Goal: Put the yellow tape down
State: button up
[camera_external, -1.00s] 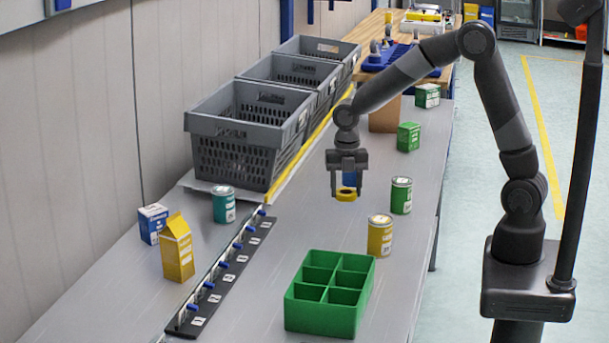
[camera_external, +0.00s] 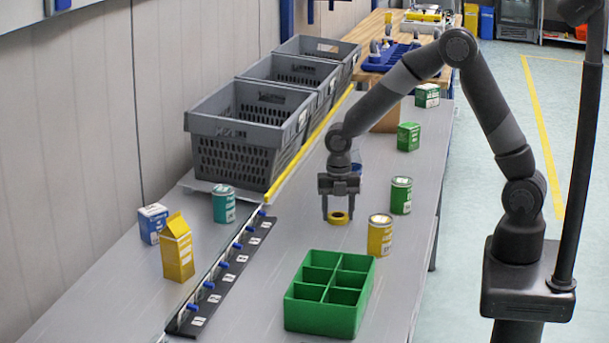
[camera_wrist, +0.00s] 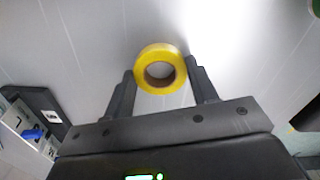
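The yellow tape (camera_external: 338,222) is a ring-shaped roll, low over the grey table (camera_external: 262,279). My gripper (camera_external: 338,216) points down with one finger on each side of the roll. In the wrist view the tape (camera_wrist: 146,74) sits between the tips of my gripper (camera_wrist: 160,66), and both fingers appear to touch its outer edge. The gripper is shut on it. I cannot tell whether the roll touches the table surface.
A yellow can (camera_external: 380,236) and a green can (camera_external: 401,196) stand to the right. A green divided box (camera_external: 325,318) is in front. A black strip with blue clips (camera_external: 222,276) and grey crates (camera_external: 238,160) are to the left. The table between strip and gripper is clear.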

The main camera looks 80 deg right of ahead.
jog(key=o, duration=0.4)
jog(key=shift+r, duration=0.15)
notch_tip(320, 180, up, 11)
jog(key=s+r+m+t, duration=0.2)
jog(key=s+r+m, duration=0.4)
jog(key=s+r, duration=0.15)
jog(key=s+r+m+t, duration=0.1)
jog(key=s+m, duration=0.4)
jog(key=s, duration=0.1)
jog(key=s+r+m+t, duration=0.1)
jog(key=s+m, duration=0.4)
jog(key=s, duration=0.2)
jog(key=s+a+r+m+t, duration=0.1)
jog(key=s+r+m, duration=0.1)
jog(key=s+m, duration=0.3)
jog(key=shift+s+m+t, duration=0.3)
jog(key=shift+s, duration=0.45)
